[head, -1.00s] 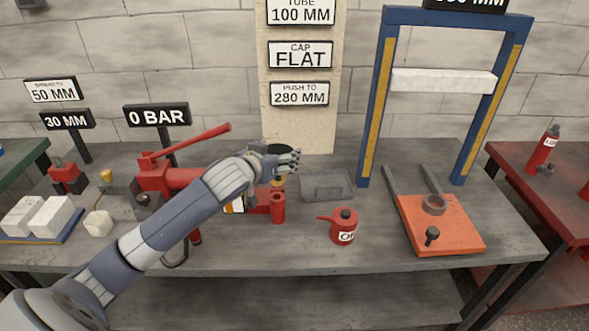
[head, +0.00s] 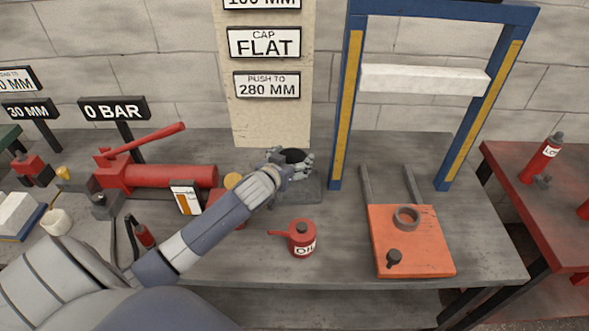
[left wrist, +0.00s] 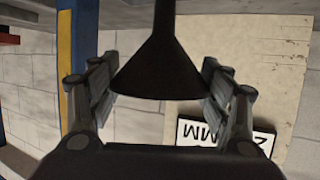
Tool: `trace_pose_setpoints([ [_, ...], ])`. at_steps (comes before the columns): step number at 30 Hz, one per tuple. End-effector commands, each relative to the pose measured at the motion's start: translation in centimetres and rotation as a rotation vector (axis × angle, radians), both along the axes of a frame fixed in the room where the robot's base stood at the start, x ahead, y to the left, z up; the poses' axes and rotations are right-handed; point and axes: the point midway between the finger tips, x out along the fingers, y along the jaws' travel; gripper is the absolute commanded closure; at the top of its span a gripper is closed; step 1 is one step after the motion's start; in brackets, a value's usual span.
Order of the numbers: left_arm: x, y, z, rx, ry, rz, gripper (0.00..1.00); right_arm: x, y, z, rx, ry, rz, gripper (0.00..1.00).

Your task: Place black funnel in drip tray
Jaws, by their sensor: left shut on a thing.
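My left gripper (head: 297,165) is shut on the black funnel (head: 293,155), whose dark wide mouth faces up in the head view. In the left wrist view the funnel (left wrist: 158,68) sits between the two fingers, its cone and stem showing against the wall. The grey drip tray (head: 308,192) lies on the bench behind the oil can. The gripper and funnel are over the tray's back part in the picture and hide some of it. The height of the funnel above the tray is hard to tell. My right gripper is not in view.
A red oil can (head: 301,238) stands in front of the tray. A red pump (head: 155,175) is to the left, partly behind my arm. A blue frame (head: 345,110) rises to the right, beside an orange plate (head: 410,245). Bare bench lies right of the can.

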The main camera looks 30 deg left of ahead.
Motion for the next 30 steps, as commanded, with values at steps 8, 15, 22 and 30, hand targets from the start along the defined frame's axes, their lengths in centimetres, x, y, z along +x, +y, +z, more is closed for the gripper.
trace_pose_setpoints([
  [8,0.0,-0.1,-3.1,-0.001,0.003,0.000,0.56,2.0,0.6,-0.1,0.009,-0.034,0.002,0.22],
  [15,0.0,-0.1,-4.2,-0.002,-0.002,-0.002,0.56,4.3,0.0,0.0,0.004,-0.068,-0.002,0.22],
  [22,0.0,-0.1,-4.6,-0.002,-0.001,-0.001,0.56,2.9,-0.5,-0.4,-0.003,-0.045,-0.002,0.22],
  [30,0.0,-0.1,-4.5,-0.002,0.000,-0.001,0.09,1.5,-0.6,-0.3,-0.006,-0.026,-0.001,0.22],
])
